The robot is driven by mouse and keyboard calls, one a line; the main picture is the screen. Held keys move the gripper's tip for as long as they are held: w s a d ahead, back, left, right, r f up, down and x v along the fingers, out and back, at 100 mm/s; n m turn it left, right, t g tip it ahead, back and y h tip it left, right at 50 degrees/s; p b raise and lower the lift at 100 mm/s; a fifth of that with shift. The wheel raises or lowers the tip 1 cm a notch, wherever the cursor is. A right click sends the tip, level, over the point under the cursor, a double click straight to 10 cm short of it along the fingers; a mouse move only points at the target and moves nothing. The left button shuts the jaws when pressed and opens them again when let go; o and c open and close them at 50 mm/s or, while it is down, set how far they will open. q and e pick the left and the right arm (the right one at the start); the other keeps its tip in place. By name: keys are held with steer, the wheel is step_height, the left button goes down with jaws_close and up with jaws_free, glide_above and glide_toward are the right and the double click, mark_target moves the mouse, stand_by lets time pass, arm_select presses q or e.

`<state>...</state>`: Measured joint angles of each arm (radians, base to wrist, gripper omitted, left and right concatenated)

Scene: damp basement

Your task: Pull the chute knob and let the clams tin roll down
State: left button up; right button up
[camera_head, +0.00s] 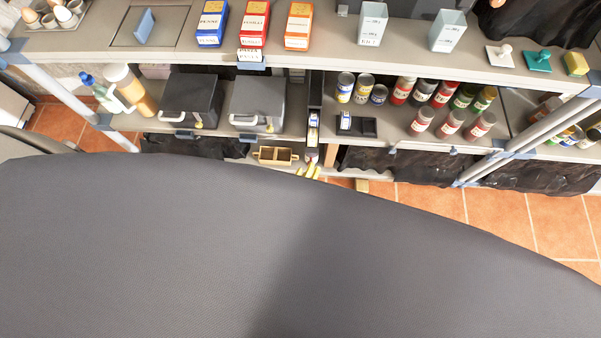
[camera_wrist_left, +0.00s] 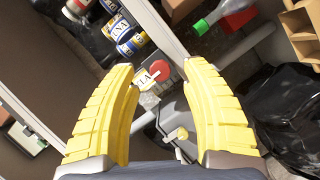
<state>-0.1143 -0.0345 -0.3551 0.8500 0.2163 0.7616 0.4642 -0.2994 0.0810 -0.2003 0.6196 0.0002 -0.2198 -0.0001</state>
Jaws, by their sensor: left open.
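A dark upright chute (camera_head: 315,92) stands at the middle of the lower shelf in the head view, with small labelled items at its lower front. In the left wrist view a round red piece (camera_wrist_left: 159,70), which looks like the knob, sits beside a white label just beyond my fingertips. I cannot read which tin is the clams tin. My right gripper is out of view.
Several tins (camera_head: 362,88) and jars stand right of the chute. Two grey lidded boxes (camera_head: 257,104) stand to its left. A small wooden tray (camera_head: 275,156) lies below. Pasta boxes (camera_head: 254,24) line the upper shelf. A green-tipped bottle (camera_wrist_left: 210,20) lies near my fingers.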

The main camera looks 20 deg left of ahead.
arm_select(q)
steer(key=d+v, duration=0.1)
steer(key=v, duration=0.8)
steer(key=shift+a, duration=0.5)
